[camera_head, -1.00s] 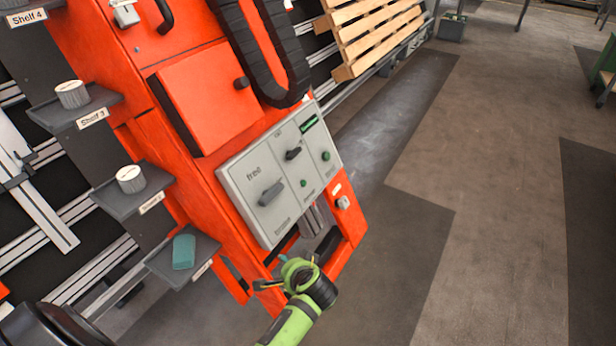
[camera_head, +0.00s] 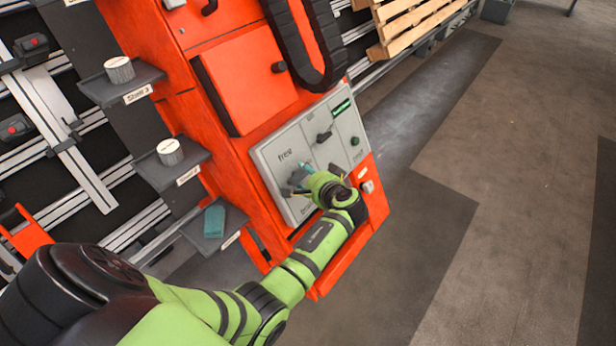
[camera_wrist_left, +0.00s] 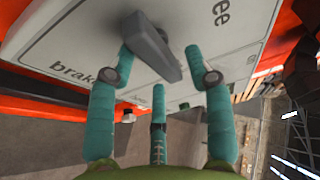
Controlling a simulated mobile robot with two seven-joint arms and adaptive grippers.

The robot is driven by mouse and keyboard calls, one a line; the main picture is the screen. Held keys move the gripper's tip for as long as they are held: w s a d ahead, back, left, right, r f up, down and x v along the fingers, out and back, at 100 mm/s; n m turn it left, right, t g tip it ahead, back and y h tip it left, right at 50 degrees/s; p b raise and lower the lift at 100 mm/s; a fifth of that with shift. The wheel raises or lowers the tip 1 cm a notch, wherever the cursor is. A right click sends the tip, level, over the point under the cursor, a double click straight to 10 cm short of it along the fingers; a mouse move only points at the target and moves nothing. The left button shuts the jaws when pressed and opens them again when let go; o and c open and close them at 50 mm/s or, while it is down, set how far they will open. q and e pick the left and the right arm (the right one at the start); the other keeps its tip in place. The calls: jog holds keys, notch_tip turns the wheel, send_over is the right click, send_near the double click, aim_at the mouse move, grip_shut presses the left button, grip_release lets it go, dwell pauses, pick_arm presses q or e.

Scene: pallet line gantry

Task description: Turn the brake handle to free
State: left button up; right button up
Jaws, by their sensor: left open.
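The brake handle (camera_wrist_left: 150,45) is a grey lever on the grey control panel (camera_head: 270,160), which has "free" printed at its upper left. In the left wrist view the lever lies slanted between "free" at the upper right and a partly hidden word starting "brake" at the lower left. My left gripper (camera_head: 303,178) is at the panel in the head view and hides most of the handle there. Its teal fingers (camera_wrist_left: 163,80) are spread open, one on each side of the lever and a third below. I cannot tell if any finger touches it.
A second dark knob (camera_head: 324,136) and a green button (camera_head: 355,141) sit just right of the gripper. The panel is on an orange cabinet (camera_head: 240,85). Shelves with white-topped cylinders and a teal block (camera_head: 214,221) stand to the left. Floor at right is clear.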

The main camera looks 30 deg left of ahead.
pick_arm(q)
grip_shut()
